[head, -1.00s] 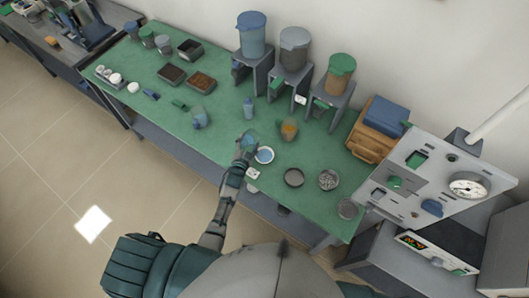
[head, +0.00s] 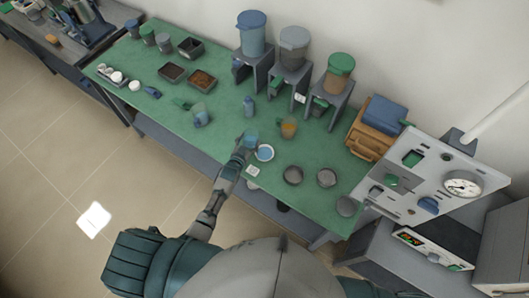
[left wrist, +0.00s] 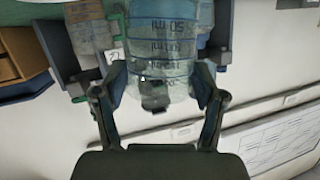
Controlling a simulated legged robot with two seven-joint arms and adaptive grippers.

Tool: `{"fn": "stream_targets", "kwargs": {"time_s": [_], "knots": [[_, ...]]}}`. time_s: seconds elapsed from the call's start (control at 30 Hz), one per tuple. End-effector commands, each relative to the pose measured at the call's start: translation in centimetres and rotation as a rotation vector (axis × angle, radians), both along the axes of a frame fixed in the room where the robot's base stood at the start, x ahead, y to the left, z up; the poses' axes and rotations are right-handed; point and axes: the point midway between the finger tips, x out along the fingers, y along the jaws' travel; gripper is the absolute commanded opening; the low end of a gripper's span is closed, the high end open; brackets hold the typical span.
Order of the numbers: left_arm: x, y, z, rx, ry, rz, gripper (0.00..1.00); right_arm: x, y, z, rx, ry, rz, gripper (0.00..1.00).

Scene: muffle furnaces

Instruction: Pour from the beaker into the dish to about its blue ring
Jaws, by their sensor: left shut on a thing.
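My left gripper (head: 246,142) is shut on the beaker (head: 252,142), a clear vessel with a blue tint. In the left wrist view the beaker (left wrist: 160,45) sits between the two fingers (left wrist: 160,88), its dark volume marks appearing upside down. The dish (head: 265,153) is small and round with a pale rim and blue inside. It stands on the green table just right of the beaker. I cannot tell the beaker's exact tilt, whether liquid is flowing, or the level against the ring. My right gripper is not in view.
Two round grey dishes (head: 293,175) (head: 326,178) stand to the right.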

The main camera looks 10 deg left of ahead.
Motion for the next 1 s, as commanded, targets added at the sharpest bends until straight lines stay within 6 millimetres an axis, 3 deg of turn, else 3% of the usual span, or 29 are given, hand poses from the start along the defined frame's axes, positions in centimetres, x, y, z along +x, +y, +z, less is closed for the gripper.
{"fn": "stream_targets", "kwargs": {"time_s": [0.17, 0.47, 1.0], "knots": [[0.0, -0.1, -0.2, -0.161, 0.043, 0.0, 0.05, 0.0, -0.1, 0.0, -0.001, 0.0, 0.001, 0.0], [0.0, -0.2, 0.1, -0.166, 0.043, 0.0, 0.05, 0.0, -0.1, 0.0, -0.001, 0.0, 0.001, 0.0], [0.0, -0.2, 4.5, -0.164, 0.04, 0.0, 0.05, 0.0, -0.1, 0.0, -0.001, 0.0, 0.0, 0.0]]}}
